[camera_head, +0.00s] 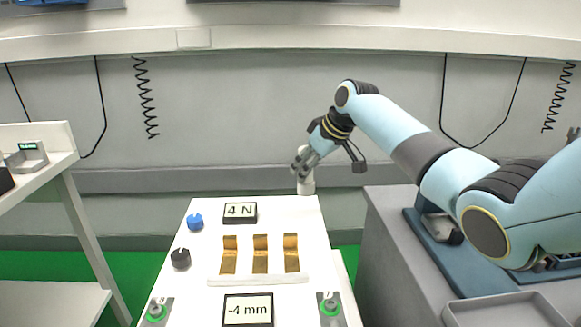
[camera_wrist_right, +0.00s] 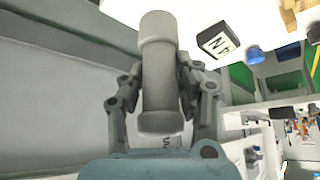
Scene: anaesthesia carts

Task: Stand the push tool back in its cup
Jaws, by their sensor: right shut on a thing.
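My right gripper (camera_head: 301,167) is at the back right corner of the white table, pointing down. In the right wrist view its two fingers stand on either side of a grey cylindrical push tool (camera_wrist_right: 161,85), and it is shut on it. The tool has wider ends, and the far end is paler. In the head view a short pale cylinder (camera_head: 306,186) shows just below the fingers; I cannot tell whether it is the cup or the tool's end. My left gripper is not in view.
The white table (camera_head: 205,270) carries a "4 N" display (camera_head: 240,213), a "-4 mm" display (camera_head: 248,310), a blue knob (camera_head: 195,222), a black knob (camera_head: 180,258) and three brass strips (camera_head: 260,253). Green-ringed buttons sit at the front. A grey tray (camera_head: 510,312) is at right.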

